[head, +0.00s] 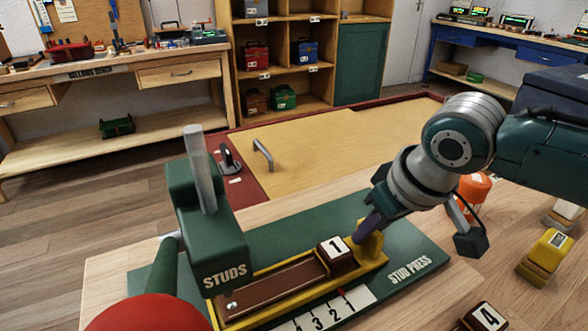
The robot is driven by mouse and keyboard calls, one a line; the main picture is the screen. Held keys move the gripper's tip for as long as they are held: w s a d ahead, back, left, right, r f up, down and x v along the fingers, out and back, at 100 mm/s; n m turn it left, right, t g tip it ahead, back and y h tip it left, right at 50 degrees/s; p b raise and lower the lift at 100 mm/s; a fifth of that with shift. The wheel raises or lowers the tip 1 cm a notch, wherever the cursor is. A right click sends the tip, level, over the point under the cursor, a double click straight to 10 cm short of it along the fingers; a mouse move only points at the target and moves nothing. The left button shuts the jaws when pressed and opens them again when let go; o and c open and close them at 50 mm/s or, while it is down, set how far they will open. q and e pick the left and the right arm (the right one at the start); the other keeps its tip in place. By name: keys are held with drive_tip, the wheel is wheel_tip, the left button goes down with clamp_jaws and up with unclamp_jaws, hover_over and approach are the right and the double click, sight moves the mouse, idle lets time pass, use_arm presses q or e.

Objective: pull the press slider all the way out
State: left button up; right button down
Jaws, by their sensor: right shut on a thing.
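The green stud press (208,225), marked STUDS, stands on a green base marked STUD PRESS on the wooden table. Its slider (262,268) is a yellow-edged tray with a brown strip. It reaches out from under the press head toward the right. A brown block marked 1 (335,256) sits at the slider's right part. My right gripper (371,236) is shut on the yellow upright handle (373,248) at the slider's right end. A purple finger lies against the handle; the grip is partly hidden. My left gripper is not in view.
A number scale (322,314) lies along the slider's front. A red ball knob (150,315) is at the lower left. An orange container (472,190), a yellow block (545,255) and a block marked 4 (487,317) are at the right.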

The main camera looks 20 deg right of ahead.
drive_tip(key=shift+d, duration=0.45)
drive_tip(key=d, duration=0.5)
drive_tip(key=shift+w+d+p, duration=0.25)
drive_tip(key=shift+p, duration=0.1)
drive_tip(key=c, duration=0.8)
unclamp_jaws()
drive_tip(key=shift+d, duration=0.1)
drive_tip(key=shift+o, duration=0.2)
drive_tip(key=shift+r, duration=0.1)
